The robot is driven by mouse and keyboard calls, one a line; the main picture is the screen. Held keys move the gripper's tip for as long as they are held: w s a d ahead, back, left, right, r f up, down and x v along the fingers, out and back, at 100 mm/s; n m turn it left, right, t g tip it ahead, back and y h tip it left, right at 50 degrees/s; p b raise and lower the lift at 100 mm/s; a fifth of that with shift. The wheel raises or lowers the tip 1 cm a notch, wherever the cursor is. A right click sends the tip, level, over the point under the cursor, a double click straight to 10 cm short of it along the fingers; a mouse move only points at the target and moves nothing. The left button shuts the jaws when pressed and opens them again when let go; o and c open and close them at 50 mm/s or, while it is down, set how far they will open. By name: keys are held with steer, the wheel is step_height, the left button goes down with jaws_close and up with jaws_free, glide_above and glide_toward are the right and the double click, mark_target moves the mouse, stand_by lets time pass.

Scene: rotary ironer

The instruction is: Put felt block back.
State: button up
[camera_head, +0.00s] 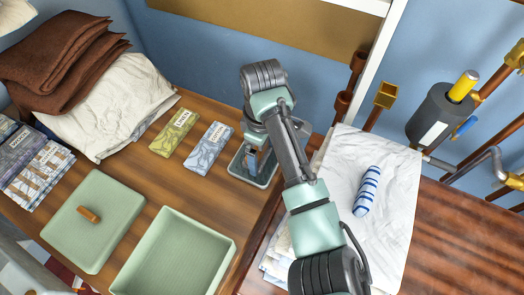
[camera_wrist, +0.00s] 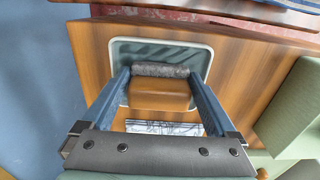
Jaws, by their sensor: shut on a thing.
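My gripper (camera_wrist: 160,76) is shut on the felt block (camera_wrist: 160,94), a wooden block with a grey felt layer, held between the two blue fingers in the wrist view. The block is over a shallow dark tray with a pale rim (camera_wrist: 203,50), overlapping the tray's near edge in that view. I cannot tell whether it touches the tray floor. In the head view the tray (camera_head: 266,181) stands on the wooden table near its right edge. My gripper (camera_head: 253,160) points down into it, and my arm and wrist hide most of the block.
Left of the tray lie a blue patterned packet (camera_head: 208,148) and a green one (camera_head: 174,132). A green open box (camera_head: 222,240) and a green lid (camera_head: 97,207) are in front. A striped roll (camera_head: 367,190) lies on white cloth (camera_head: 395,165) at right, near pipes.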

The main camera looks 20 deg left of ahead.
steer(key=shift+f, duration=0.15)
steer(key=o, duration=0.8)
steer(key=shift+o, duration=0.2)
step_height(320, 180, up, 12)
steer(key=p, duration=0.2)
steer(key=shift+r+p, duration=0.2)
steer(key=shift+p, duration=0.2)
steer(key=shift+f, duration=0.1)
